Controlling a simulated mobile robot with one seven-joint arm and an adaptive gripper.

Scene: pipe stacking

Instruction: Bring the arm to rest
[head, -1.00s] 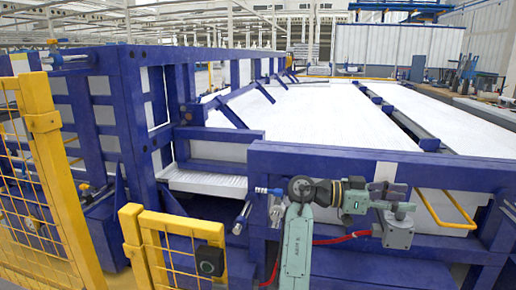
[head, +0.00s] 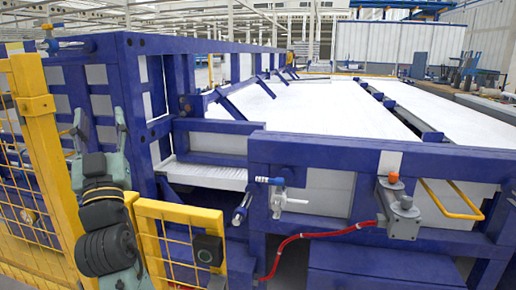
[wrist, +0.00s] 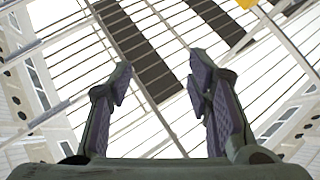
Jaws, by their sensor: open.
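My gripper (head: 99,118) is at the left of the head view, with its two pale green fingers pointing up and apart. My dark ringed wrist shows below it. In the wrist view my gripper (wrist: 160,72) is open, with nothing between its dark finger pads. Behind the fingers that view shows only the hall's roof beams and bright ceiling panels, so my gripper faces upward.
A yellow mesh fence (head: 46,160) and a low yellow gate (head: 182,212) stand close around my arm. A large blue frame (head: 400,160) with a broad white bed (head: 290,110) fills the middle. A grey box with an orange knob (head: 398,207) and a red hose (head: 312,235) are at its front.

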